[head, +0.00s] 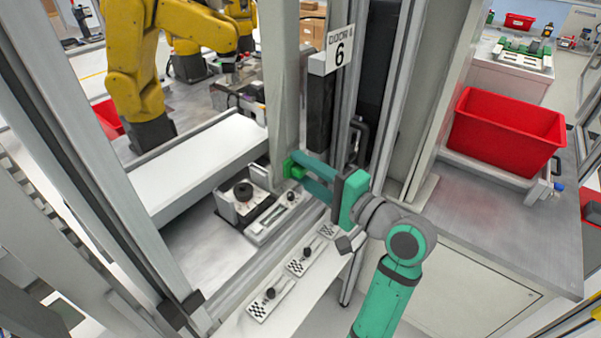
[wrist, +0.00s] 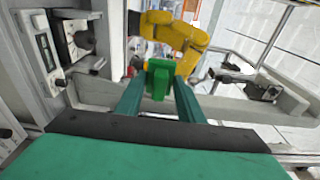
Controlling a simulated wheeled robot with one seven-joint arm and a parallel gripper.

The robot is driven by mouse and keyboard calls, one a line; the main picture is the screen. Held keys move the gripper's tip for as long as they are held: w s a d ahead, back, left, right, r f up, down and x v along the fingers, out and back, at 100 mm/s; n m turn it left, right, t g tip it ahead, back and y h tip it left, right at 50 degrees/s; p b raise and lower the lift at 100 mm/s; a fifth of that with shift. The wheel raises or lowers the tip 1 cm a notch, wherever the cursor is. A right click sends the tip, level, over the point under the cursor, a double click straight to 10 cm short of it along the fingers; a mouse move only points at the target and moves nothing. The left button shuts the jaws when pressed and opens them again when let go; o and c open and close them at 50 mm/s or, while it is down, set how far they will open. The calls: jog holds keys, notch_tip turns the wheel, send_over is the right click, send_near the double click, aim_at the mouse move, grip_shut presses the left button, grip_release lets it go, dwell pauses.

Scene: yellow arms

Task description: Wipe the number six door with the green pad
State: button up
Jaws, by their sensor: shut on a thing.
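The number six door carries a white sign reading "DOOR 6" (head: 339,48) on its grey frame, near the top middle of the head view. My gripper (head: 300,168) reaches left from my green arm, below the sign and by the grey door post (head: 285,90). It is shut on the green pad (head: 290,166), a small block at the fingertips. In the wrist view the pad (wrist: 158,80) sits between the two green fingers. I cannot tell whether the pad touches the door surface.
Yellow robot arms (head: 140,60) stand behind the door frame, beside a white conveyor (head: 195,165). A red bin (head: 508,132) sits on the metal bench at the right. Several small fixtures with black knobs (head: 270,293) lie on the ledge below my gripper.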

aim_at(317, 127)
jog(key=shift+w+d, duration=0.95)
jog(key=shift+w, duration=0.35)
jog(key=shift+w+d, duration=0.9)
jog(key=shift+w, duration=0.4)
jog(key=shift+w+d, duration=0.95)
jog(key=shift+w, duration=0.35)
jog(key=shift+r, duration=0.2)
jog(key=shift+a+r, duration=0.15)
jog(key=shift+r, duration=0.75)
jog(key=shift+s+a, duration=0.7)
jog(key=shift+s, duration=0.3)
jog(key=shift+s+a, duration=0.65)
jog(key=shift+s, duration=0.4)
jog(key=shift+s+a, duration=0.7)
jog(key=shift+s, duration=0.3)
jog(key=shift+s+a, duration=1.2)
jog(key=shift+s, duration=0.15)
jog(key=shift+r, duration=1.1)
jog(key=shift+w+d, duration=1.3)
jog(key=shift+w, duration=0.1)
jog(key=shift+w+d, duration=0.7)
jog(key=shift+w, duration=0.3)
jog(key=shift+w+d, duration=0.65)
jog(key=shift+w, duration=0.4)
jog(key=shift+w+d, duration=0.7)
jog(key=shift+w, duration=0.3)
